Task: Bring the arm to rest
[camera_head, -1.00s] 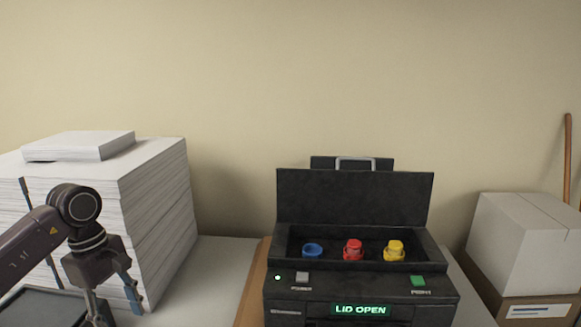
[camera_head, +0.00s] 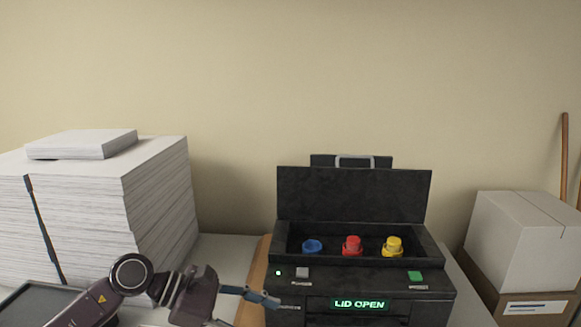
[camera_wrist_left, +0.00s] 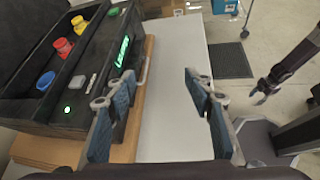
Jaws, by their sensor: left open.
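My left gripper (camera_head: 248,309) is low in the head view, just left of the black machine's front and apart from the paper stack. In the left wrist view its blue-padded fingers (camera_wrist_left: 160,100) stand wide apart with nothing between them; the pale tabletop shows beyond. Another dark gripper, on my right arm (camera_wrist_left: 265,88), shows at the right of that view, over the floor; its finger gap is too small to judge.
The black machine (camera_head: 325,273) has its lid up, reads LID OPEN, and holds blue (camera_head: 312,246), red (camera_head: 352,245) and yellow (camera_head: 392,246) capped pieces. A tall paper stack (camera_head: 160,200) stands left, boxes (camera_head: 520,240) right. Bare tabletop (camera_wrist_left: 180,70) lies beside the machine.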

